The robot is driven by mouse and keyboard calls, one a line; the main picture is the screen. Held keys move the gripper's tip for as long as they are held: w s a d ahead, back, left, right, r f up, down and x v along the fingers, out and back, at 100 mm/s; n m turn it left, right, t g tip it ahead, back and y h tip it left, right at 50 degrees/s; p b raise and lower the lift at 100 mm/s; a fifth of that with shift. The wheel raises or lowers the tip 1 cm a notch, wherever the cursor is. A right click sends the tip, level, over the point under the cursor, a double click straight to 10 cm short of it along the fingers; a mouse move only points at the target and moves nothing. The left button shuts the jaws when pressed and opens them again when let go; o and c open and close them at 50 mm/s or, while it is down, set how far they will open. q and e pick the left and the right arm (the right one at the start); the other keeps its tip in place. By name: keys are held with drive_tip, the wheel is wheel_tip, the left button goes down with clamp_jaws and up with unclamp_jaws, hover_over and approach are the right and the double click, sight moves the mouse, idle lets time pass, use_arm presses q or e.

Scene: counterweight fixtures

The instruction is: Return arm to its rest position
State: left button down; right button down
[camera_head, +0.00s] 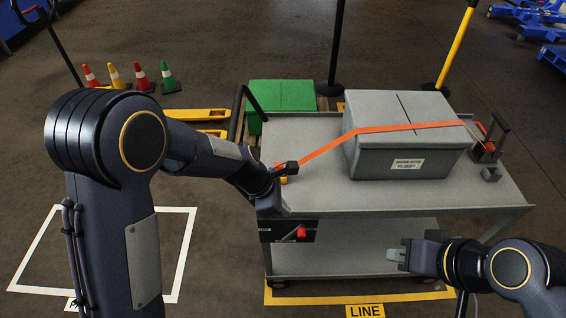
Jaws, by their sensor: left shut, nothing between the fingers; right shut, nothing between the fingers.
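My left arm comes in from the left, and its gripper (271,206) points down at the left end of the grey cart (420,196). It is shut and empty, close to the strap's near end; whether it touches anything there I cannot tell. My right gripper (398,255) is shut and empty in front of the cart's right half, below the top's level. A grey lidded box (405,160) with a white label stands on the cart. An orange strap (375,129) runs over its lid, from a fixture at the cart's left edge to a ratchet-like fixture (484,145) at the right.
A dark panel with a red part (300,232) is on the cart's front left. A green box (280,95) stands behind. Several small cones (141,77) and dark and yellow posts (457,47) stand farther back. A yellow floor line with a "LINE" sign (365,311) lies in front.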

use_arm(q)
drive_tip(key=s+a+r+m+t+h, duration=0.1)
drive_tip(key=s+a+r+m, duration=0.3)
drive_tip(key=a+r, duration=0.25)
drive_tip(key=s+a+r+m+t, duration=0.1)
drive_tip(key=s+a+r+m, duration=0.25)
drive_tip(key=a+r, duration=0.3)
drive_tip(key=s+a+r+m+t+y, duration=0.2)
drive_tip(key=s+a+m, duration=0.6)
drive_tip(key=s, duration=0.4)
drive_tip(key=shift+s+r+m+t+y, duration=0.3)
drive_tip(key=shift+s+m+t, duration=0.05)
drive_tip(key=shift+m+t, duration=0.25)
